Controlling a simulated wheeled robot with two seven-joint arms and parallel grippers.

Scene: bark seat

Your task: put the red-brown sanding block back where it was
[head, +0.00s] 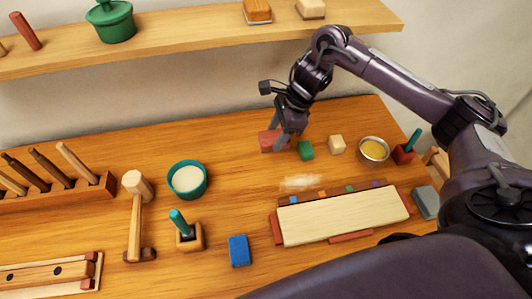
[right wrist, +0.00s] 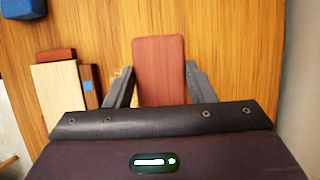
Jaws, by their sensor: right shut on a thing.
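The red-brown sanding block (head: 268,142) is at the back of the workbench, left of a green block. My right gripper (head: 280,134) is shut on it and partly hides it in the head view. In the right wrist view the block (right wrist: 159,68) lies lengthwise between the two fingers of the right gripper (right wrist: 160,85). Whether the block touches the bench or is just above it, I cannot tell. My left gripper is not in view.
Right of the block are a green block (head: 306,150), a tan block (head: 337,144) and a metal bowl (head: 374,150). A pale board (head: 340,216) lies in front, with pale dust (head: 301,182) behind it. A teal bowl (head: 187,180) stands left. A shelf (head: 190,37) hangs above.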

